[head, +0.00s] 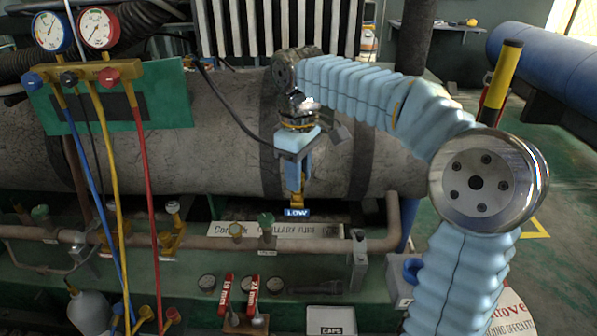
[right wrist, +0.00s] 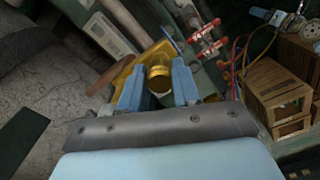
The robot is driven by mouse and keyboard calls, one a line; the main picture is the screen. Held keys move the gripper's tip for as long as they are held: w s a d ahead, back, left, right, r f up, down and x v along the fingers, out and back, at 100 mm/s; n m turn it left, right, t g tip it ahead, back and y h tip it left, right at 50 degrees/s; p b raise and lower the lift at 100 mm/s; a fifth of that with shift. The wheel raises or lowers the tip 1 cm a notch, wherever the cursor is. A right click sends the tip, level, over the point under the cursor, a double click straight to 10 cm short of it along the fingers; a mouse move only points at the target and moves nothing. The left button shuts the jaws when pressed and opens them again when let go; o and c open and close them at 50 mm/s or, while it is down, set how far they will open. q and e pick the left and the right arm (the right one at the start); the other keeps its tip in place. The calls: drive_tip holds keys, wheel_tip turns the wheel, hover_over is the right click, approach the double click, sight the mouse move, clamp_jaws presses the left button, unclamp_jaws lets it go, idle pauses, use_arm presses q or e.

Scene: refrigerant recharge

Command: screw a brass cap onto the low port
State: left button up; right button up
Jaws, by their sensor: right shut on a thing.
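My right gripper (head: 294,182) points down in front of the big grey pipe, just above the blue LOW label (head: 297,212). A little brass shows under its fingertips, right above the label; the low port itself is mostly hidden by the gripper there. In the right wrist view, the blue fingers (right wrist: 158,90) are closed on both sides of a round brass cap (right wrist: 159,78). More brass lies right behind the cap, and I cannot tell whether the cap touches the port. My left gripper is not in view.
A gauge manifold (head: 85,75) with blue, yellow and red hoses hangs at the left. A thin horizontal pipe (head: 200,243) with valves runs below. Red-handled valves (head: 250,290) and a box marked CAPS (head: 331,320) stand at the front.

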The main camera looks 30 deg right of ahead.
drive_tip(key=shift+f+b, duration=0.55)
drive_tip(key=shift+f, duration=0.3)
idle(0.3)
drive_tip(key=shift+r+m+p, duration=0.15)
drive_tip(key=shift+m+p, duration=0.3)
drive_tip(key=shift+m, duration=1.35)
drive_tip(key=shift+a+m+p, duration=0.1)
drive_tip(key=shift+m+p, duration=0.2)
drive_tip(key=shift+m, duration=1.5)
